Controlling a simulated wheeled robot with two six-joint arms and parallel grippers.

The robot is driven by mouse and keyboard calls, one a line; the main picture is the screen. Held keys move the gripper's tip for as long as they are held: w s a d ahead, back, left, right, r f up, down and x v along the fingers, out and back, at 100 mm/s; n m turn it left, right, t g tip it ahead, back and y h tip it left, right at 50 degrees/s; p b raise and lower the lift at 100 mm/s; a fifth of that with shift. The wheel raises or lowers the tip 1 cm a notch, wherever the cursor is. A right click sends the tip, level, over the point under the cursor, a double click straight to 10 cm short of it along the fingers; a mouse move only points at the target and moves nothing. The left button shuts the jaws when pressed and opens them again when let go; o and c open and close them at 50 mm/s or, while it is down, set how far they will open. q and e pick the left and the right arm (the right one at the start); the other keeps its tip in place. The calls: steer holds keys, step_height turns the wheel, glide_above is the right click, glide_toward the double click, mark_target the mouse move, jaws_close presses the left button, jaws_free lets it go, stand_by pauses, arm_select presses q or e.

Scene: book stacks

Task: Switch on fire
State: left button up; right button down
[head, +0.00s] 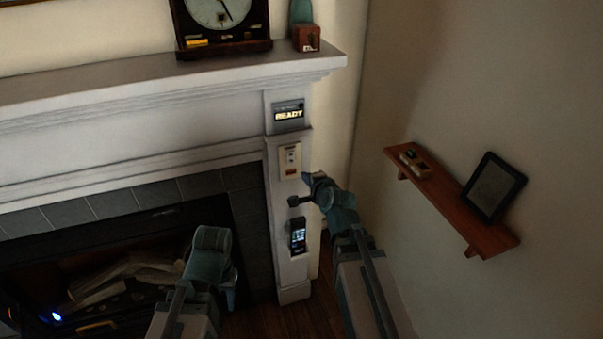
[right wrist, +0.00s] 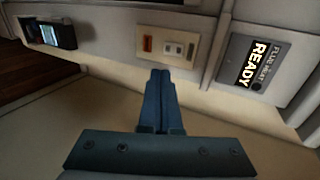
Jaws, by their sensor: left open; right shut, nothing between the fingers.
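The fireplace (head: 222,181) is dark, with pale logs (head: 105,281) inside and a small blue light at lower left. A cream switch panel (head: 290,161) with a red part is on the white right pillar; the panel also shows in the right wrist view (right wrist: 172,46). Above it, a grey display (head: 289,115) reads "READY"; in the right wrist view its display (right wrist: 255,65) also reads "FLUE HEAT". My right gripper (head: 304,189) is shut and empty, just below and right of the panel; contact cannot be told. My left gripper (head: 209,262) is open before the firebox, its fingers mostly hidden.
A black handheld device (head: 298,235) with a lit screen is mounted below the panel. A clock (head: 222,22) and a small wooden box (head: 306,38) stand on the mantel (head: 150,79). A wooden shelf (head: 440,196) with a dark-framed tablet (head: 494,187) juts from the right wall.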

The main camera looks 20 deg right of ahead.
steer(key=b, duration=0.4)
glide_toward(291, 163)
steer(key=x, duration=0.5)
steer(key=shift+w+f, duration=0.25)
steer(key=shift+w, duration=0.45)
steer(key=shift+w+f, duration=0.1)
steer(key=shift+w, duration=0.15)
steer(key=shift+r+p, duration=0.9)
steer(key=shift+p, duration=0.05)
